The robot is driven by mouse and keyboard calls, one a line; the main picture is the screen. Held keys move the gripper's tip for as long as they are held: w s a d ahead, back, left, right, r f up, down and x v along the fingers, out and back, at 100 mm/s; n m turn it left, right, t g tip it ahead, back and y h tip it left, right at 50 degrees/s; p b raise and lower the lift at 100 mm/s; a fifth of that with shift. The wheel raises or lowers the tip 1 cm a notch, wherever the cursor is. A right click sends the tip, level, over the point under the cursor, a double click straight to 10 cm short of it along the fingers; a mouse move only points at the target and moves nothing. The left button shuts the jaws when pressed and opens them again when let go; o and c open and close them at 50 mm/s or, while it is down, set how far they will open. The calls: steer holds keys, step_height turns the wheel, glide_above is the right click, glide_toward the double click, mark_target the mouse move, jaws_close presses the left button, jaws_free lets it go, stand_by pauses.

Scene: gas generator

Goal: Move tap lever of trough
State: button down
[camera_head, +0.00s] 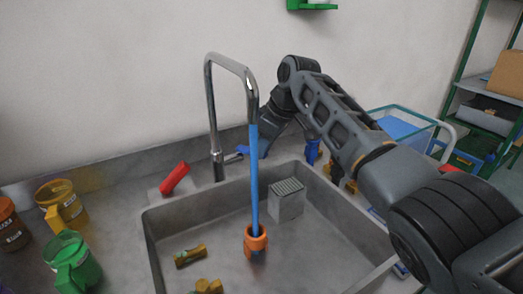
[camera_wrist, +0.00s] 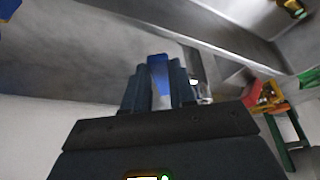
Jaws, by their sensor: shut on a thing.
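The chrome tap (camera_head: 213,125) stands at the back rim of the grey trough (camera_head: 165,215). A blue stream (camera_head: 254,190) runs from its spout down to an orange cup (camera_head: 255,240) in the trough. My gripper (camera_head: 248,151) is at the lever's right end, behind the stream and partly hidden. In the wrist view my gripper (camera_wrist: 158,82) is shut on the blue lever (camera_wrist: 159,66), whose end shows between the two dark fingers.
A red object (camera_head: 175,178) lies left of the tap. Yellow (camera_head: 65,205) and green (camera_head: 74,258) mugs stand at the left. A grey ribbed block (camera_head: 287,200) and yellow pieces (camera_head: 190,256) lie in the trough. A green shelf (camera_head: 470,75) stands at the right.

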steer(key=shift+w, duration=0.1)
stand_by(0.4)
steer(key=c, duration=0.9)
jaws_free()
steer(key=shift+b+v, duration=0.3)
steer(key=shift+v, duration=3.6)
